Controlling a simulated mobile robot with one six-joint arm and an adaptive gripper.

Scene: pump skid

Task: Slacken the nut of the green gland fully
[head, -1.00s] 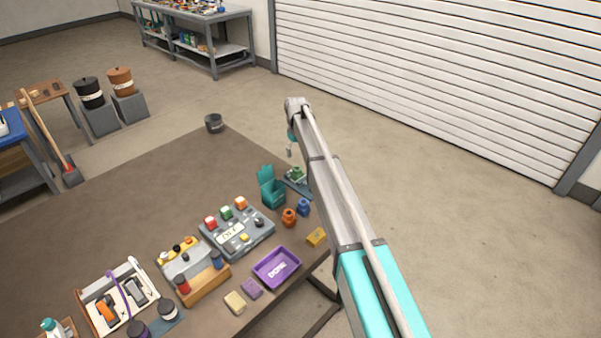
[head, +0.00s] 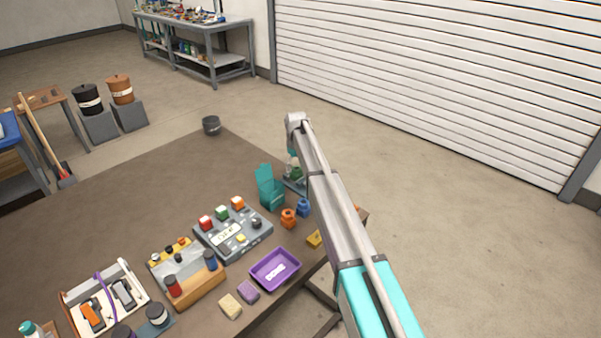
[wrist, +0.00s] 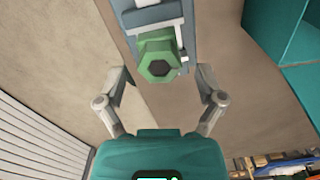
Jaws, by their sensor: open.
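The green gland (wrist: 158,60) shows its hexagonal nut end toward the wrist camera, at the top middle of the wrist view. It is fixed on a grey mount (wrist: 150,14). My gripper (wrist: 160,82) is open, its two fingers spread left and right below and beside the nut, with a gap on each side and nothing held. In the head view the green gland (head: 297,173) shows small at the table's right edge, partly hidden by my arm. My gripper there is mostly hidden behind the arm.
A teal holder (head: 268,190) stands just left of the gland; its panels also show at the right of the wrist view (wrist: 285,35). An orange fitting (head: 288,218), a blue fitting (head: 304,208), a purple tray (head: 274,270) and a grey control box (head: 233,230) sit nearby.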

